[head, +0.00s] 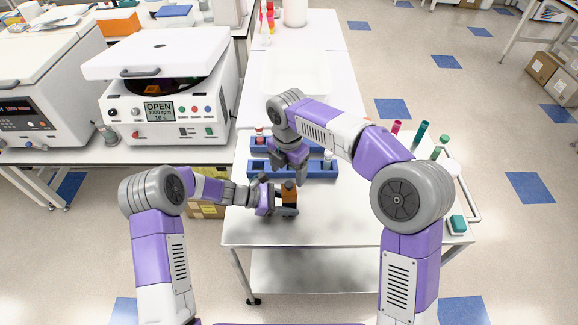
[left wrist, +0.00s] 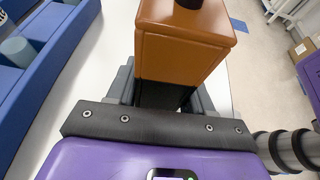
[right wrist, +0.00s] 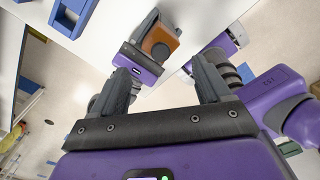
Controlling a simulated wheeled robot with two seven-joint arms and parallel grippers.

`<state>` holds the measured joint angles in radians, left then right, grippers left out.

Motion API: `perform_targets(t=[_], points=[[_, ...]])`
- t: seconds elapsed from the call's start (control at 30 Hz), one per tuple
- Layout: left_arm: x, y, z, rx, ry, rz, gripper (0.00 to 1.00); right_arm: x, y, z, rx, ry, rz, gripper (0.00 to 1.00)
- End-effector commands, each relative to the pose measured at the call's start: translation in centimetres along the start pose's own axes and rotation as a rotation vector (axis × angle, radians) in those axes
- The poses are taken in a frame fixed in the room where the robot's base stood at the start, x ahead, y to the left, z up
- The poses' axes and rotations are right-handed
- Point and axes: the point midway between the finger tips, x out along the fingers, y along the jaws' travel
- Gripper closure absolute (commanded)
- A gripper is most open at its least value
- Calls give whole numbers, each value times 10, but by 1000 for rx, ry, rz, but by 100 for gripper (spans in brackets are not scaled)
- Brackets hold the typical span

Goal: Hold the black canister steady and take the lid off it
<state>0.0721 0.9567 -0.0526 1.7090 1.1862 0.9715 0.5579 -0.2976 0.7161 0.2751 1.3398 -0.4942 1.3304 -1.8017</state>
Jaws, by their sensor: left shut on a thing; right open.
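The black canister (left wrist: 160,95) stands on the white table with an orange-brown lid (left wrist: 186,48) on top, which has a black knob. In the head view the lid (head: 289,190) shows near the table's middle. My left gripper (head: 284,204) is shut on the canister's black body, below the lid. My right gripper (head: 288,172) is just behind and above the canister, pointing down. In the right wrist view its fingers (right wrist: 163,78) are apart with nothing between them, and the lid (right wrist: 160,40) lies beyond them. Much of the black body is hidden by my left fingers.
Blue racks (head: 262,168) with a few tubes lie just behind the canister. A white bin (head: 297,75) stands farther back. Colored tubes (head: 421,132) and a green-capped item (head: 458,223) are at the right. The table front is clear. A centrifuge marked OPEN (head: 160,112) is at left.

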Motion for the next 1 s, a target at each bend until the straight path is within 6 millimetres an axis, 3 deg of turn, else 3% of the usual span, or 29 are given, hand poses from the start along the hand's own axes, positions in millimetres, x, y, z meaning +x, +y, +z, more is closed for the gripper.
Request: perform_targets(t=[0.3,0.57,0.77,1.0], points=[[0,0,0,0,0,0,100,-23,-1,2,-537,-3,3,23],[0,0,0,0,0,0,100,-27,-2,2,-700,-4,1,23],[0,0,0,0,0,0,100,-4,-2,2,-707,-3,-1,23],[0,0,0,0,0,0,100,43,-2,2,-705,-2,-1,23]])
